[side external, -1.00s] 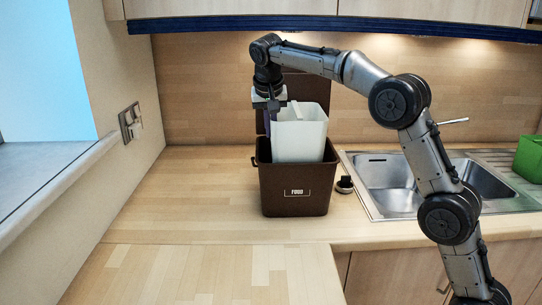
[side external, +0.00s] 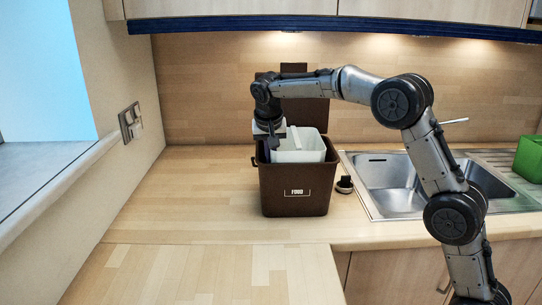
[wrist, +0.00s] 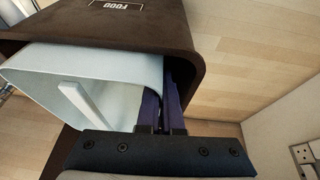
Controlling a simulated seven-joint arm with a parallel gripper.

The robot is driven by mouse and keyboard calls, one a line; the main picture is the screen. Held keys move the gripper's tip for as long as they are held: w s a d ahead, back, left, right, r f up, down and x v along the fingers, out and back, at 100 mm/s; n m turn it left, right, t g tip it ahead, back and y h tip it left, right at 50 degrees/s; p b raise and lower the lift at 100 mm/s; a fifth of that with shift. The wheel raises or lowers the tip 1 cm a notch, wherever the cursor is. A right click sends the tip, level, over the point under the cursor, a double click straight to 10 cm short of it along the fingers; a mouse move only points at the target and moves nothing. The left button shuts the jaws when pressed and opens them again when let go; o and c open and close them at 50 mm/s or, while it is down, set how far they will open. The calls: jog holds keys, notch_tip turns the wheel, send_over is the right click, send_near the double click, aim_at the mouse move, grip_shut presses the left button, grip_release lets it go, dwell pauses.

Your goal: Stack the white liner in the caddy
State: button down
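The white liner (side external: 300,152) is inside the brown caddy (side external: 295,200), with its upper part standing above the caddy's front rim. A pale handle lies across the liner's top. The caddy stands on the counter with its lid (side external: 305,110) raised behind it. My gripper (side external: 269,152) points down at the liner's left side. In the wrist view, its purple fingers (wrist: 173,85) are close together at the liner's wall (wrist: 110,62), beside the caddy wall (wrist: 170,28). They appear shut on the liner's edge. The liner's lower part is hidden in the caddy.
A small dark object (side external: 344,185) sits on the counter between the caddy and the steel sink (side external: 392,185). A green container (side external: 529,158) stands at the far right. The counter to the left (side external: 195,190) is clear. A wall with sockets (side external: 131,121) bounds it.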

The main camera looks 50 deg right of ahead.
jog(key=shift+f, duration=0.55)
jog(key=c, duration=1.1)
grip_release()
